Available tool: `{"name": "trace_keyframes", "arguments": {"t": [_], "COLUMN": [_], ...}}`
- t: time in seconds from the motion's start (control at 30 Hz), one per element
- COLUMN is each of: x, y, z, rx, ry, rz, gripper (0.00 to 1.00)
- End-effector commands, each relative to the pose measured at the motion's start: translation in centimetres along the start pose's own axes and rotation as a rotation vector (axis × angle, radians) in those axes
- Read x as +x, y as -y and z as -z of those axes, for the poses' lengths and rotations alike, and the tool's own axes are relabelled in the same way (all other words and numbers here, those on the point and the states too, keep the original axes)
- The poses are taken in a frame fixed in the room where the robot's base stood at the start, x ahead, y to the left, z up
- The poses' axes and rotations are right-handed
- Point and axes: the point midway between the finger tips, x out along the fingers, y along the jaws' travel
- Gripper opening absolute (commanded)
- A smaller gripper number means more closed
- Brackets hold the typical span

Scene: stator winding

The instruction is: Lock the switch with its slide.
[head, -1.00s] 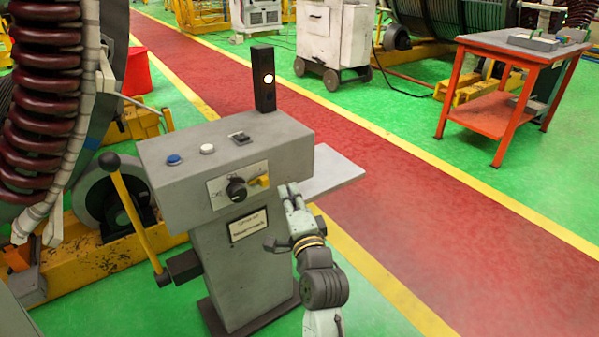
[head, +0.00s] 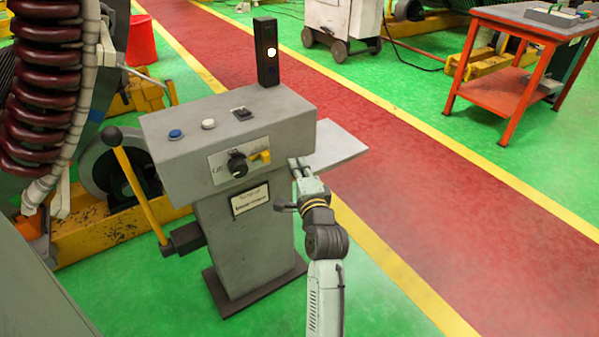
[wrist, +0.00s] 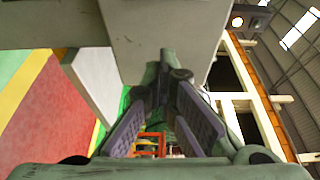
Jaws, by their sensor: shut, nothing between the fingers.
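The switch is a black rotary knob (head: 238,164) on a light plate on the front of the grey console (head: 225,215). The yellow slide (head: 260,157) sits on the same plate, just right of the knob. I cannot tell whether it engages the knob. My gripper (head: 296,163) is at the console's front right corner, right of the slide and apart from it. My gripper (wrist: 163,85) is shut and empty in the wrist view, close to a grey console surface (wrist: 165,35). Knob and slide cannot be made out in that view.
A lit lamp post (head: 267,52) stands on the console top, with a blue button (head: 175,134), a white button (head: 208,124) and a black switch (head: 241,114). A grey side shelf (head: 335,146) juts out right, near my gripper. A yellow lever (head: 138,190) is at left.

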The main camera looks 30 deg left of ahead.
Motion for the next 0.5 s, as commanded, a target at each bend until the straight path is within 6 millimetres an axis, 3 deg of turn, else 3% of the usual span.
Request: {"name": "trace_keyframes", "arguments": {"t": [0.2,0.5], "x": [4.8,3.5], "y": [0.3,0.1], "z": [-0.1,-3.5], "rx": [0.000,-0.001], "ry": [0.002,0.001], "rz": [0.000,0.000], "gripper": [0.00,0.00]}}
